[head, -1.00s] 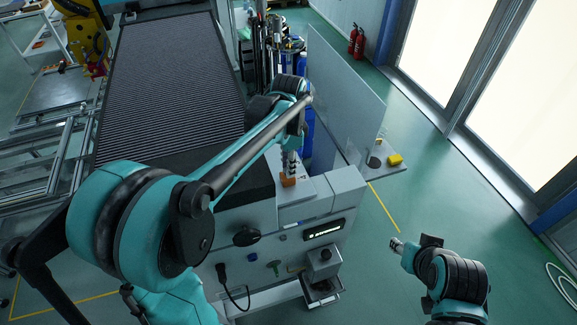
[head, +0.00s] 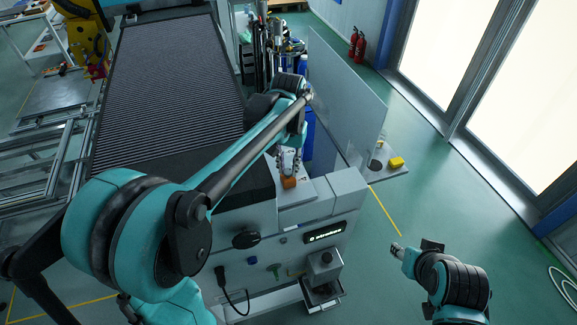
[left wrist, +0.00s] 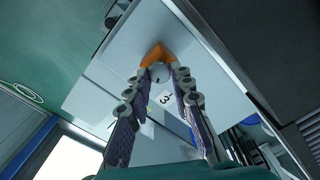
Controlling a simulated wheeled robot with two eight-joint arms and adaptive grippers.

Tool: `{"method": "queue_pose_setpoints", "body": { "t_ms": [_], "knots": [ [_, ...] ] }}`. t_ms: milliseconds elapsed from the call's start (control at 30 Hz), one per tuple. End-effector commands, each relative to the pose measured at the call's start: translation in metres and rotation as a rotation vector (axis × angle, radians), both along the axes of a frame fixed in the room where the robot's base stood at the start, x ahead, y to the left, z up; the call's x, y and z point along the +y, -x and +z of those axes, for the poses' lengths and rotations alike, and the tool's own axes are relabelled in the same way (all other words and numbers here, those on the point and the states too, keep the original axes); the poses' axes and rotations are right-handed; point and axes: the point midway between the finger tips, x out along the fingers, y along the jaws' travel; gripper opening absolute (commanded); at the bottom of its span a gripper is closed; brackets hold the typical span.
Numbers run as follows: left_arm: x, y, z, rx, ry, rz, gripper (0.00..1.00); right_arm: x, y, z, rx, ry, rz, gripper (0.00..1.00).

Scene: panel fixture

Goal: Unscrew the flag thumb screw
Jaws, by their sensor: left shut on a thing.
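The flag thumb screw (left wrist: 160,72) shows in the left wrist view as a small grey round part against an orange piece, on a pale panel top. In the head view, the orange piece (head: 289,183) sits on the machine's light top face. My left gripper (head: 288,168) points down onto it from above. In the left wrist view, its two fingers (left wrist: 160,75) converge on the screw from both sides and are shut on it. The fingertips partly hide the screw. My right gripper (head: 397,248) hangs over the floor at the right, away from the panel; its jaws are too small to judge.
The machine housing (head: 335,203) has a knob (head: 246,239) and a lit display (head: 325,232) on its front. A clear upright sheet (head: 345,95) stands behind. A small plate with a yellow block (head: 396,162) lies to the right. Open floor surrounds my right arm.

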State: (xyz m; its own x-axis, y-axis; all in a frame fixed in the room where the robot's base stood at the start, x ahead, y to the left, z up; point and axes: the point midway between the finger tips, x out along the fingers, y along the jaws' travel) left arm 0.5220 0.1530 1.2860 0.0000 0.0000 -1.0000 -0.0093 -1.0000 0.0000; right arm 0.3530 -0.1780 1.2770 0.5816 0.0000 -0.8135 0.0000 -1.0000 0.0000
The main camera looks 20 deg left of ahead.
Motion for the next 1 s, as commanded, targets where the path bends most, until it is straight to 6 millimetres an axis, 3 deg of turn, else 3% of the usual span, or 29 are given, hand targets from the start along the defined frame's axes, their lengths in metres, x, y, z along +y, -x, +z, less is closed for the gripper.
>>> {"method": "queue_pose_setpoints", "body": {
  "t_ms": [1000],
  "knots": [
    [0.0021, 0.0011, -0.0002, 0.000, 0.000, 0.957, 0.00, 0.0000, 0.0000, -0.0081, 0.000, 0.000, 0.000, 0.40]
  ]
}}
